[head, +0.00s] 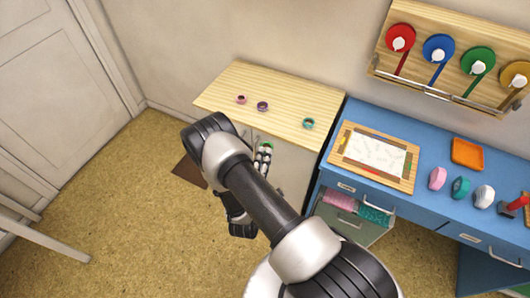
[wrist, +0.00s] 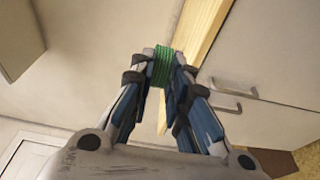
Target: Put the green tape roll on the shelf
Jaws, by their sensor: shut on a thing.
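The green tape roll (wrist: 160,66) is pinched between my gripper's fingertips (wrist: 162,72). In the head view my gripper (head: 263,156) is in front of the wood-topped cabinet, and only a little green of the roll shows at its tip. A light wooden top (head: 275,92), likely the shelf, lies just beyond my gripper. It bears a pink roll (head: 241,99), a purple roll (head: 262,106) and a teal roll (head: 308,123). In the wrist view its wooden edge (wrist: 205,28) shows behind and right of the held roll.
The blue desk (head: 430,142) stands at the right, with a framed board (head: 349,150), an orange tray (head: 467,153) and several rolls. A drawer (head: 350,226) below is open. A spool rack (head: 450,93) hangs above. The wooden top has free room around its rolls.

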